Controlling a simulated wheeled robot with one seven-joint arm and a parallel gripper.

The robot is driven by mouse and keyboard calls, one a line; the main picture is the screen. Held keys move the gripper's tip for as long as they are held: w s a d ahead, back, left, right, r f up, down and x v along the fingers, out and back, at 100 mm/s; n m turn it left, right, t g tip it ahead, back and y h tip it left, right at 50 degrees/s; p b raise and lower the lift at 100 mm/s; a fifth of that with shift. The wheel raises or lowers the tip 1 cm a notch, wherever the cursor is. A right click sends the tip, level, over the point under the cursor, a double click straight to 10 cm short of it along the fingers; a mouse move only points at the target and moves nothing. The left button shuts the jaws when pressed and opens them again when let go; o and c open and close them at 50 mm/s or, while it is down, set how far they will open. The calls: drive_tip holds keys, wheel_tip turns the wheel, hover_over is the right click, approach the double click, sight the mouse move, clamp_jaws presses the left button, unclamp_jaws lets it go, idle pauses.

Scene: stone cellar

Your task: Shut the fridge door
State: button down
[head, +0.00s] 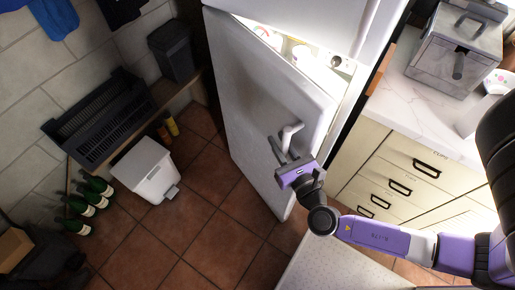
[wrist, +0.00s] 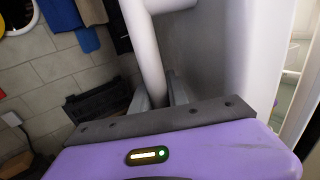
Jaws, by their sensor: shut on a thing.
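The white fridge door (head: 250,95) stands ajar in the head view, with a lit gap along its upper right side showing items inside. Its handle (head: 294,131) is a pale curved bar near the right edge of the door. My gripper (head: 284,148) is at the handle, shut on it. In the wrist view the handle (wrist: 148,50) runs down between my fingers (wrist: 158,96), and the door (wrist: 222,50) fills the area to the right. The lower end of the handle is hidden by my gripper.
A counter with drawers (head: 400,180) stands right of the fridge, bearing a metal box (head: 455,55). A white pedal bin (head: 148,170), green bottles (head: 90,200) and a black rack (head: 100,115) are at left. Tiled floor (head: 205,215) is clear before the door.

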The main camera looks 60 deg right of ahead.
drive_tip(key=s+d+b, duration=0.1)
drive_tip(key=d, duration=0.3)
drive_tip(key=s+d+b, duration=0.1)
drive_tip(key=s+d, duration=0.1)
drive_tip(key=d, duration=0.3)
drive_tip(key=s+d+b, duration=0.2)
drive_tip(key=d, duration=0.3)
drive_tip(key=shift+d+f, duration=0.1)
drive_tip(key=shift+d, duration=0.15)
drive_tip(key=shift+s+d+b, duration=0.2)
drive_tip(key=shift+d+b, duration=0.15)
drive_tip(key=shift+d, duration=0.75)
drive_tip(key=c, duration=1.3)
unclamp_jaws()
drive_tip(key=shift+d, duration=0.15)
drive_tip(key=shift+s+d, duration=0.1)
drive_tip(key=shift+s, duration=0.05)
drive_tip(key=shift+s+a+f, duration=0.1)
drive_tip(key=shift+s+a, duration=0.1)
drive_tip(key=shift+s, duration=0.2)
drive_tip(key=b+v, duration=0.1)
drive_tip(key=v, duration=0.6)
drive_tip(key=shift+w+a+b, duration=0.3)
drive_tip(key=shift+a+b, duration=0.1)
